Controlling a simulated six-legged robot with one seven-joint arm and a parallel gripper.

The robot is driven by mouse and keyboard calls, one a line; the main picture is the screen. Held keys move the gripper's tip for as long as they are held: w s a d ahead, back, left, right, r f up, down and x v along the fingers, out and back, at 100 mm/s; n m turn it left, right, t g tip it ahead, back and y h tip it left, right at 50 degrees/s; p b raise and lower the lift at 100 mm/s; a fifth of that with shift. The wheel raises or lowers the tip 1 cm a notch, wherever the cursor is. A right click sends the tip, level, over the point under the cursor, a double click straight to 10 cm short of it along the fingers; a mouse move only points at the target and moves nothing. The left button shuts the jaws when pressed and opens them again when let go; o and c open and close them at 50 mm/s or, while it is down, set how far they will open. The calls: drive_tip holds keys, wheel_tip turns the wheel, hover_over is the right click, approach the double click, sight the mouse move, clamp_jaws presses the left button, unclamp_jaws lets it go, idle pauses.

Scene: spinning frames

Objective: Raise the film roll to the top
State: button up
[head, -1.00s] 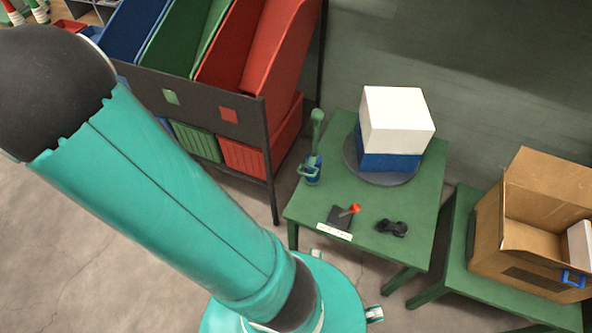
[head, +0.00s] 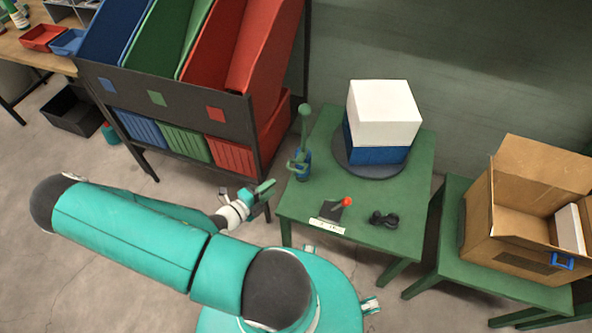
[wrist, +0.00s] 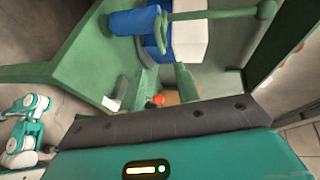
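The film roll appears to be the blue cylinder (head: 303,168) low on an upright green post (head: 305,122) at the left side of the green table (head: 385,238). A green loop handle (head: 292,166) sticks out at its side. In the wrist view the blue roll (wrist: 133,22) lies across the top, with its handle (wrist: 160,32) beside it. My gripper (head: 268,187) is left of and in front of the roll, just off the table's left edge. In the wrist view its green fingers (wrist: 167,75) stand apart with nothing held between them.
A white box (head: 384,113) on a blue block stands on a grey turntable (head: 365,172). A red-knobbed lever (head: 347,202) and a black object (head: 384,219) lie at the table's front. A bin rack (head: 180,115) is left; a cardboard box (head: 500,235) is right.

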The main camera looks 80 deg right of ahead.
sight(296, 170)
drive_tip(key=x, duration=1.3)
drive_tip(key=shift+s+d, duration=0.1)
drive_tip(key=shift+d, duration=0.1)
drive_tip(key=shift+c, duration=0.4)
drive_tip(key=shift+a+f, duration=0.1)
clamp_jaws()
